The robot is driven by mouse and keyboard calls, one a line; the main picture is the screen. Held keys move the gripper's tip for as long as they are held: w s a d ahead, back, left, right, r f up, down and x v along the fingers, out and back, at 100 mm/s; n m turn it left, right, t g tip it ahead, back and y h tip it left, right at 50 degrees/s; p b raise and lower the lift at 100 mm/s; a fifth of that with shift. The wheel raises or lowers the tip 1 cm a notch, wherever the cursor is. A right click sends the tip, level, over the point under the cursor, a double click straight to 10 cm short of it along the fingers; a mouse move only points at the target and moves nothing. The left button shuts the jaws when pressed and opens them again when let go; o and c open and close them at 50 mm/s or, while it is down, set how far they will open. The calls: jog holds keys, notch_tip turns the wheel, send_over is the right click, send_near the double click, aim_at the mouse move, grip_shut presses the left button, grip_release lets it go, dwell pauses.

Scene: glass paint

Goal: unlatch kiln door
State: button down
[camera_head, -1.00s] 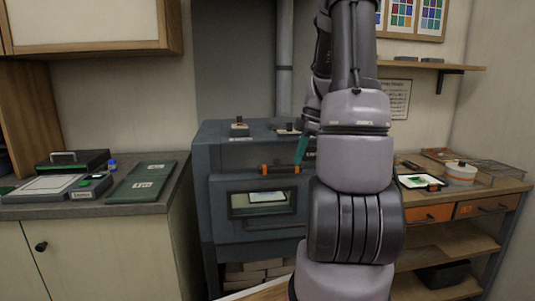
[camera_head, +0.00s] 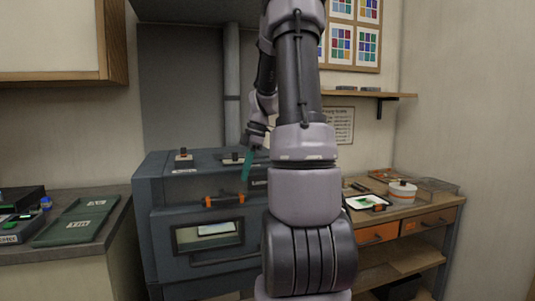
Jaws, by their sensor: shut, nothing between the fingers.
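The blue-grey kiln (camera_head: 155,215) stands left of my arm, its front facing me. Its door (camera_head: 181,262) has a window with a pale sheet visible behind it and a dark handle bar below. The door looks shut. The latch (camera_head: 224,200), a dark bar with orange ends, lies about level across the front above the window. My gripper (camera_head: 246,173), with teal fingers, is shut and empty. My arm hides the kiln's right side.
Small knobbed fittings (camera_head: 184,158) stand on the kiln top. A left counter holds a green tray (camera_head: 77,220). A wooden bench (camera_head: 408,215) at right carries a dark tray with a green-and-white piece (camera_head: 368,202) and a round white container (camera_head: 402,191). A shelf (camera_head: 365,94) hangs above.

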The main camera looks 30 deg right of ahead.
jog(key=s+d+r, duration=0.1)
jog(key=d+r, duration=0.5)
jog(key=shift+s, duration=0.4)
jog(key=s+a+r+m+t, duration=0.3)
jog(key=s+a+m, duration=0.5)
jog(key=a, duration=0.3)
jog(key=s+a+r+m+t+h, duration=0.1)
jog(key=s+a+r+m+t, duration=0.2)
jog(key=s+a+m, duration=0.4)
jog(key=shift+s+a+r+m, duration=0.4)
jog(key=shift+a+r+m, duration=0.3)
jog(key=shift+a+m, duration=1.6)
jog(key=shift+a+n, duration=0.3)
